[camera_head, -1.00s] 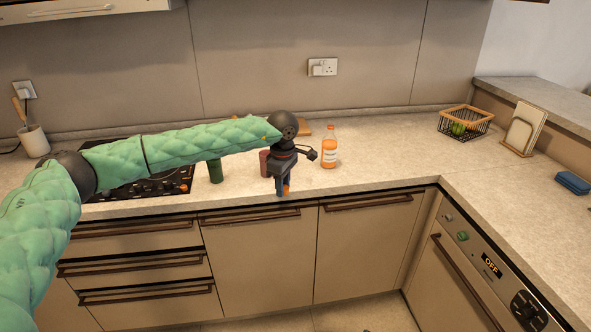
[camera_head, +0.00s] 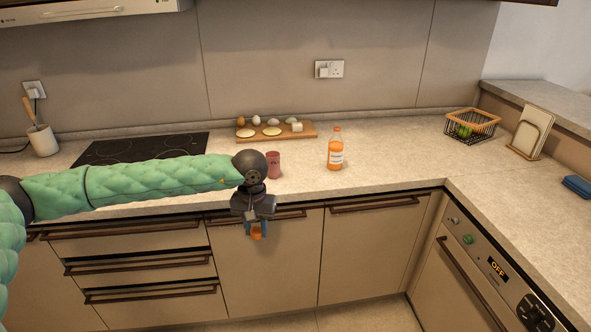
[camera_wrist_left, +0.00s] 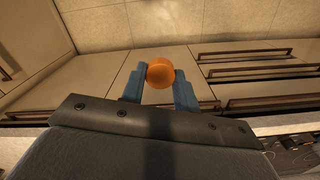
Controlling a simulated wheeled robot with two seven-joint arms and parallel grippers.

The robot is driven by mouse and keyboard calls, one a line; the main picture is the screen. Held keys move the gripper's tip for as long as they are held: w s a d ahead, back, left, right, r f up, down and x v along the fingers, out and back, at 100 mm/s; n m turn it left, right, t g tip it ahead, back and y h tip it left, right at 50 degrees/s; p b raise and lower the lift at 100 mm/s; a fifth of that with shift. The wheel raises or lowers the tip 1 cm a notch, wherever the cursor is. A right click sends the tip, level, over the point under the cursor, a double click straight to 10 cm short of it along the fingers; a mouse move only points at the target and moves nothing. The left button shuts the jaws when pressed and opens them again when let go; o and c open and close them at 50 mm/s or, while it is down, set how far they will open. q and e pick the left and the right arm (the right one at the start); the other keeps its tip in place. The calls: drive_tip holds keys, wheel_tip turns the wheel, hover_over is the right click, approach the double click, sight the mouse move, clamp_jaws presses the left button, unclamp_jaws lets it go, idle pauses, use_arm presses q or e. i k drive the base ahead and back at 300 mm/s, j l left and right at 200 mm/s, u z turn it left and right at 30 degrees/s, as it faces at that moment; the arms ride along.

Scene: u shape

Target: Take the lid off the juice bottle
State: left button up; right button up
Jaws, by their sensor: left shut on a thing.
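The juice bottle (camera_head: 335,152) stands upright on the counter, orange with a pale label. Its narrow neck also looks orange, too small to make out in detail. My left gripper (camera_head: 256,229) is shut on a small round orange lid (camera_head: 257,234), apart from the bottle and to its lower left. It hangs in front of the counter's front edge, before the cabinet doors. In the left wrist view the lid (camera_wrist_left: 160,73) sits between the two blue fingertips, over cabinet fronts and floor. My right gripper is not in view.
A dark red cup (camera_head: 273,165) stands on the counter just behind my left wrist. A wooden board (camera_head: 305,130) with eggs and other food lies at the back. A black cooktop (camera_head: 150,146) is at left. A wire basket (camera_head: 470,125) stands at right. Counter right of the bottle is clear.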

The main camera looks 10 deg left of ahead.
sight(335, 145)
drive_tip(key=i+j, duration=0.25)
drive_tip(key=i, duration=0.2)
drive_tip(key=i+j, duration=0.2)
drive_tip(key=i, duration=0.25)
drive_tip(key=i+j, duration=0.25)
drive_tip(key=i, duration=0.2)
